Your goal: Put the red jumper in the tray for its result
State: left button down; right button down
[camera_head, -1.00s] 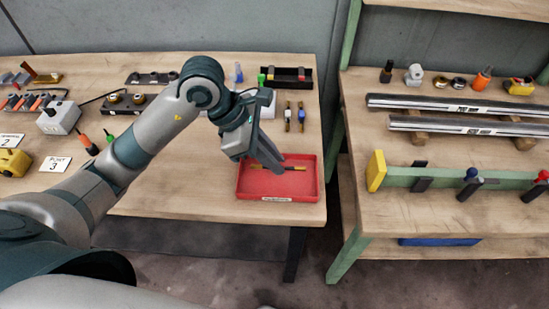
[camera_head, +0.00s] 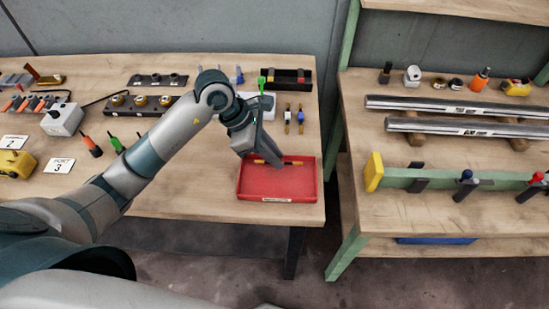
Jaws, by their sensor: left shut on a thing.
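My left gripper (camera_head: 266,156) is shut on a slim rod-shaped jumper (camera_head: 258,161) with dark and yellow parts. The fingers cover its middle, so I cannot make out its red. The jumper lies level across the fingers, over the back part of a red tray (camera_head: 276,196) at the front right of the left table. I cannot tell whether it touches the tray floor. The tray has a small pale label on its front wall, too small to read. My right gripper is not in view.
Two similar rods (camera_head: 287,118) lie behind the red tray. A black tray (camera_head: 306,76) stands at the table's back right. Black fixtures (camera_head: 151,107), screwdrivers and a grey box (camera_head: 62,119) stand to the left. A gap separates this table from the right bench (camera_head: 450,214).

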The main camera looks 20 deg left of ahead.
pick_arm(q)
jog(key=shift+f+p, duration=0.3)
jog(key=shift+f, duration=0.85)
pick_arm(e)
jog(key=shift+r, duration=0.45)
pick_arm(q)
jog(key=shift+f, duration=0.1)
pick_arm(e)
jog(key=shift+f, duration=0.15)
pick_arm(q)
jog(key=c, duration=2)
grip_release()
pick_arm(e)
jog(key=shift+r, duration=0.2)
